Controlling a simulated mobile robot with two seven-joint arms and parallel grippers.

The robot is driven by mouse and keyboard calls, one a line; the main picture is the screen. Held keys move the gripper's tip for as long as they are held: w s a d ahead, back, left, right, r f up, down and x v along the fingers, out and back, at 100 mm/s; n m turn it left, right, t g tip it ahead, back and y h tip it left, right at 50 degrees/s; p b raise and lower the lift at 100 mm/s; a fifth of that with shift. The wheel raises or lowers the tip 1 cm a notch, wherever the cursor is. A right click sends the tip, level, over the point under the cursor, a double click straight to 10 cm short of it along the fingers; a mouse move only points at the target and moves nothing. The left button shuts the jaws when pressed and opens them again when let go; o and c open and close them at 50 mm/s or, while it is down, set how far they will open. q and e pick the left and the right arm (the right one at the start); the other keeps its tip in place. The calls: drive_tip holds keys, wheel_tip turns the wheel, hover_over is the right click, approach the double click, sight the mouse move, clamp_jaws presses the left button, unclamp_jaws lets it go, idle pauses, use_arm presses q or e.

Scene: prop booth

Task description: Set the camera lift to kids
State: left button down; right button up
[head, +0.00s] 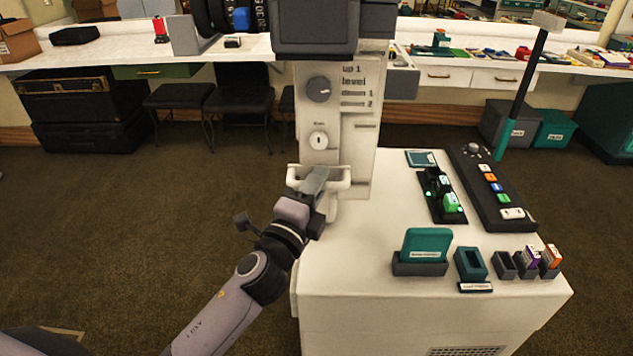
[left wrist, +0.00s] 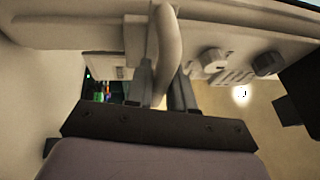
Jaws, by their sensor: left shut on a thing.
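The camera lift (head: 360,150) is a pale upright panel with a dark camera body (head: 314,30) on top. Its face has a round grey knob (head: 318,89), a key-like switch (head: 318,140) and printed words including "up" and "level"; I cannot read "kids". A white handle (head: 340,176) sticks out low on the panel. My left gripper (head: 316,182) is shut on the handle, which passes between its fingers in the left wrist view, where the handle (left wrist: 166,40) hides part of them. My right gripper is not in view.
A white cabinet (head: 390,310) stands right of the lift, bearing a black button console (head: 485,180), a teal card in a holder (head: 426,244) and small holders. A counter (head: 130,50) runs behind, with chairs (head: 240,95) and dark cases under it. Carpet at left is clear.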

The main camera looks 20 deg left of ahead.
use_arm(q)
wheel_tip(320, 180, down, 6)
drive_tip(key=b, duration=0.3)
drive_tip(key=shift+r+b, duration=0.15)
drive_tip(key=shift+b, duration=0.25)
drive_tip(key=c, duration=1.1)
unclamp_jaws()
drive_tip(key=shift+r, duration=0.1)
drive_tip(key=shift+s, duration=0.1)
drive_tip(key=b+v, duration=0.1)
drive_tip(key=v, duration=0.6)
